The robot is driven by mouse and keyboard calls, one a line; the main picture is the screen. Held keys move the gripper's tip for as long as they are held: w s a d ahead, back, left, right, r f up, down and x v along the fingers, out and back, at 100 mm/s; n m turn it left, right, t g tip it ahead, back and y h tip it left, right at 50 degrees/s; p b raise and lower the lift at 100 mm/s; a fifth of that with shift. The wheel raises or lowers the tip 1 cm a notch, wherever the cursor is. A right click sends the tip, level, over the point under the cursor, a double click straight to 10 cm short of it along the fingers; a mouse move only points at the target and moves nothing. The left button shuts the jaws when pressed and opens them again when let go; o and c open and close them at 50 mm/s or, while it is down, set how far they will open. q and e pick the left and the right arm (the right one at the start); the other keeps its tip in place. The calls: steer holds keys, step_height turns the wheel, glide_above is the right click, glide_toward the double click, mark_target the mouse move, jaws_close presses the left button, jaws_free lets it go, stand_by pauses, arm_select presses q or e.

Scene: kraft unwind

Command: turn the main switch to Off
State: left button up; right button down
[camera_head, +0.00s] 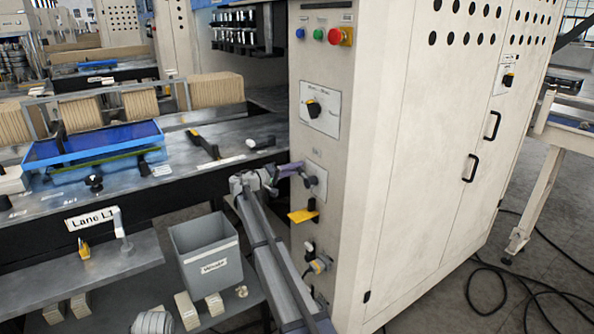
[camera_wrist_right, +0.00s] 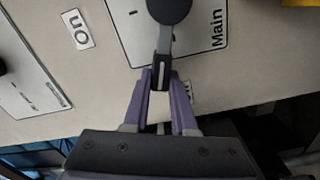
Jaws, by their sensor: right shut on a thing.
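The main switch (camera_head: 311,181) is a dark round knob with a lever handle on a pale plate (camera_head: 317,172) on the cabinet's narrow front. In the right wrist view the knob (camera_wrist_right: 169,10) is cut by the top edge, and its handle (camera_wrist_right: 162,66) points down toward my gripper. My right gripper (camera_head: 297,168) is shut on this handle; its purple fingers (camera_wrist_right: 161,82) pinch the tip from both sides. An "On" label (camera_wrist_right: 77,29) lies left of the plate, and "Main" is printed on the plate's right part. Another label, beside the fingers, is mostly hidden. My left gripper is not in view.
Above the switch are another rotary knob (camera_head: 313,108) and a red button (camera_head: 335,36). Below are a yellow-tagged handle (camera_head: 303,214) and a plug-like fitting (camera_head: 319,265). A grey bin (camera_head: 206,252) stands left of my right arm. Cables (camera_head: 490,290) lie on the floor at right.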

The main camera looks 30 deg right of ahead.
steer(key=shift+w+f+n+b, duration=0.2)
steer(key=shift+f+n+b, duration=1.05)
steer(key=shift+n, duration=0.65)
steer(key=shift+f, duration=0.15)
steer(key=c, duration=0.7)
jaws_free()
steer(key=shift+a, duration=0.1)
steer(key=a, duration=0.7)
steer(key=shift+s+a, duration=0.3)
steer(key=shift+a, duration=0.05)
